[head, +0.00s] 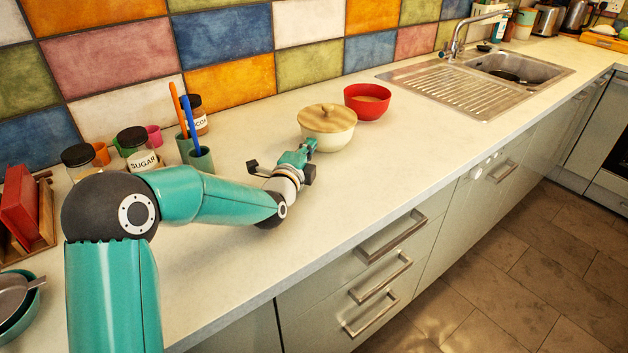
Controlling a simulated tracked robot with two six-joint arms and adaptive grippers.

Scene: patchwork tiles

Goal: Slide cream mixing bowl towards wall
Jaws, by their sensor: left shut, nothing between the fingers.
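The cream mixing bowl (328,138) stands upright on the counter, with a round wooden lid on top. It is a short way out from the tiled wall. My left gripper (308,146) is shut and empty, low over the counter at the bowl's left front side. Its fingertips are at the bowl's wall or very close to it; I cannot tell whether they touch. The right gripper is not in view.
A red bowl (368,102) stands just right of the cream bowl, close by. Green cups (201,160) with orange and blue handles, a sugar jar (138,150) and a cocoa jar (197,117) stand left along the wall. A sink (490,82) is at right. The front counter is clear.

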